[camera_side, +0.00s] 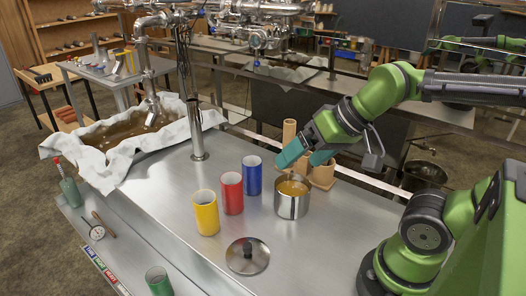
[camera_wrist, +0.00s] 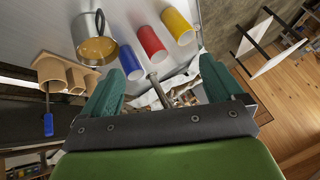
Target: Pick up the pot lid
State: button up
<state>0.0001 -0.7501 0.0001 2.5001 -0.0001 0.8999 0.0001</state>
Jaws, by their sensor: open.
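The pot lid (camera_side: 247,263), a round shiny metal disc with a dark knob, lies flat on the metal worktop near its front in the side view. I do not see it in the wrist view. The metal pot (camera_side: 291,206) stands uncovered behind and right of the lid, with amber liquid inside; it also shows in the wrist view (camera_wrist: 94,28). My gripper (camera_side: 306,157), with teal fingers, is above and behind the pot, well away from the lid. In the wrist view its fingers (camera_wrist: 162,72) are spread apart with nothing between them.
Yellow (camera_side: 206,214), red (camera_side: 231,194) and blue (camera_side: 252,176) cylinders stand between the lid and the upright metal pipe (camera_side: 198,135). Wooden tubular holders (camera_side: 322,174) stand behind the pot. A cloth-lined basin (camera_side: 128,140) is at left. The worktop (camera_side: 325,255) right of the lid is clear.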

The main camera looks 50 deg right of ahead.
jog(key=shift+a, duration=0.1)
jog(key=m+g+h, duration=0.2)
jog(key=m+g, duration=0.5)
jog(key=m, duration=0.2)
send_over(249, 245)
notch_tip(249, 245, down, 7)
notch_tip(249, 245, down, 12)
jog(key=shift+a+r, duration=0.1)
jog(key=shift+r, duration=0.15)
notch_tip(249, 245, down, 5)
jog(key=shift+w+r, duration=0.1)
jog(key=shift+w, duration=0.05)
jog(key=c, duration=1)
grip_shut()
